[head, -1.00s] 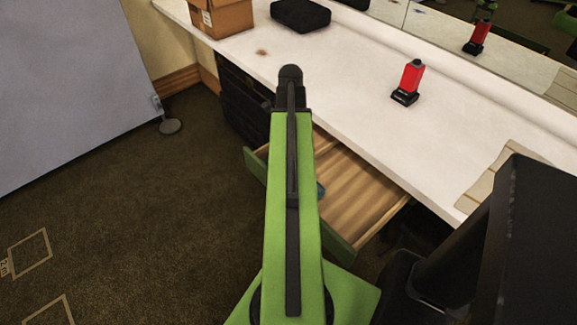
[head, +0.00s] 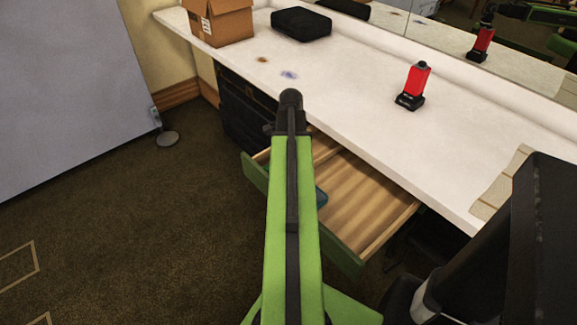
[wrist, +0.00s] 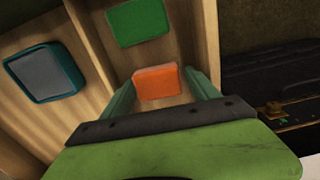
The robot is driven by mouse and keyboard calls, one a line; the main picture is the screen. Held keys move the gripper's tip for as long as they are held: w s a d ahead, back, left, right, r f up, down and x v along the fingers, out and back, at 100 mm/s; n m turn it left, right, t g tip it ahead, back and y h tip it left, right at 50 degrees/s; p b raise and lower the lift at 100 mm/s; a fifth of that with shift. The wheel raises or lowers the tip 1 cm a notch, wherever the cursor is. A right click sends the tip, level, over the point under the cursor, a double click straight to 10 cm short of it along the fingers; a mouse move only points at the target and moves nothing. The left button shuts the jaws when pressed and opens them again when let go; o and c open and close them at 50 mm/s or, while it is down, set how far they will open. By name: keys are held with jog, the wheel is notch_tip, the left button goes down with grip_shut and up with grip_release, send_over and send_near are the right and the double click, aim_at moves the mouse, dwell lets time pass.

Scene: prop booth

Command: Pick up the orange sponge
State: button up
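The orange sponge (wrist: 157,84) lies in a narrow wooden compartment of the open drawer (head: 368,200), in the wrist view. My gripper (wrist: 159,77) is open, with one green finger on each side of the sponge in the picture. I cannot tell whether the fingers touch it or are still above it. A green block (wrist: 138,22) lies in the same compartment, beyond the sponge. In the head view my arm hides the sponge and the gripper's fingers.
A blue-rimmed grey item (wrist: 45,73) lies in the wider compartment, left of the divider (wrist: 92,45). On the white counter (head: 340,90) stand a red-and-black device (head: 416,82), a cardboard box (head: 222,22) and a black case (head: 300,23). A dark panel (head: 540,240) stands at right.

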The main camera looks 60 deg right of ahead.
jog(key=c, duration=1)
